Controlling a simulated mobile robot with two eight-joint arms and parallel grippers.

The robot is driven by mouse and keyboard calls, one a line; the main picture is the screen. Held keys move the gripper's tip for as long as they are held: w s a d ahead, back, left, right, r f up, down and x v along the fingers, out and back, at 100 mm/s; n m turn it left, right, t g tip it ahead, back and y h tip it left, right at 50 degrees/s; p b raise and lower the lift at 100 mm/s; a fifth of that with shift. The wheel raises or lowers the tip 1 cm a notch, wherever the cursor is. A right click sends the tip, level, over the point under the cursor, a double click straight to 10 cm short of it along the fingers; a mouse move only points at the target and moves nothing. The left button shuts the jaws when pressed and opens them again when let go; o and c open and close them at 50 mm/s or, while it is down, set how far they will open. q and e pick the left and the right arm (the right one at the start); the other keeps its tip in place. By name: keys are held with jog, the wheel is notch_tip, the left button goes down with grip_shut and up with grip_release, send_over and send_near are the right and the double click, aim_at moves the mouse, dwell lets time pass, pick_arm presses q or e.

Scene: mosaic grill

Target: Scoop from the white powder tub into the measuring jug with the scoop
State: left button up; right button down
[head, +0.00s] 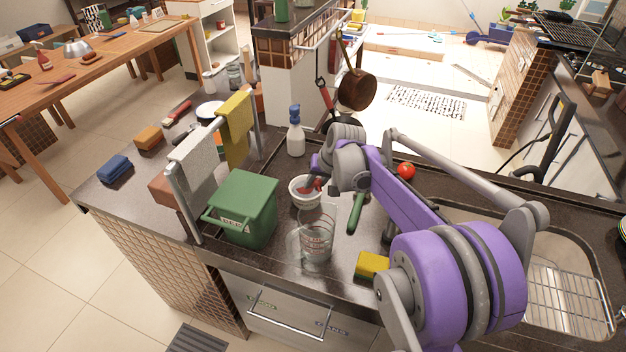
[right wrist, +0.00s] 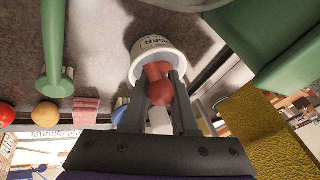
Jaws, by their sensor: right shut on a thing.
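The white powder tub (head: 297,203) stands on the dark counter, just right of the green bin; in the right wrist view the tub (right wrist: 143,48) shows dark lettering on its side. My right gripper (head: 318,183) is over the tub, shut on the red scoop (head: 309,188). In the right wrist view the scoop (right wrist: 160,86) sits between the two fingers, its far end overlapping the tub's mouth. I cannot tell how deep it reaches. The clear measuring jug (head: 316,245) stands upright in front of the tub, nearer the counter's front edge. My left gripper is not in view.
The green bin (head: 245,205) stands close left of tub and jug. A yellow sponge (head: 372,265) lies right of the jug. A green-handled thing (head: 355,212) and a red tomato (head: 406,171) lie right of the tub. A spray bottle (head: 295,135) stands behind it.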

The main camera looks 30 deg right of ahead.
aim_at(320, 184)
jog(key=s+t, duration=0.2)
jog(key=t, duration=0.1)
jog(key=shift+s+b, duration=0.2)
jog(key=shift+b, duration=0.1)
jog(key=shift+r+t+p, duration=0.35)
jog(key=shift+r+t, duration=0.15)
jog(key=shift+r, duration=0.1)
jog(key=shift+s+r+t, duration=0.2)
jog(key=shift+r+t, duration=0.1)
jog(key=shift+r, duration=0.2)
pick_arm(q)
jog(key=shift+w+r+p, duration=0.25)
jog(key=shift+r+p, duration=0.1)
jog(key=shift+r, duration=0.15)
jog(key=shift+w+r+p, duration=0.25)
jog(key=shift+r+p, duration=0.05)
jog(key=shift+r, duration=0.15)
pick_arm(e)
jog(key=shift+s+a+r+n+t, duration=0.15)
jog(key=shift+s+r+t, duration=0.15)
jog(key=shift+r+t, duration=0.55)
jog(key=shift+s+d+r+n+t, duration=0.15)
jog(key=shift+s+r+t, duration=0.15)
jog(key=shift+r+t, duration=0.5)
jog(key=shift+a+f, duration=0.15)
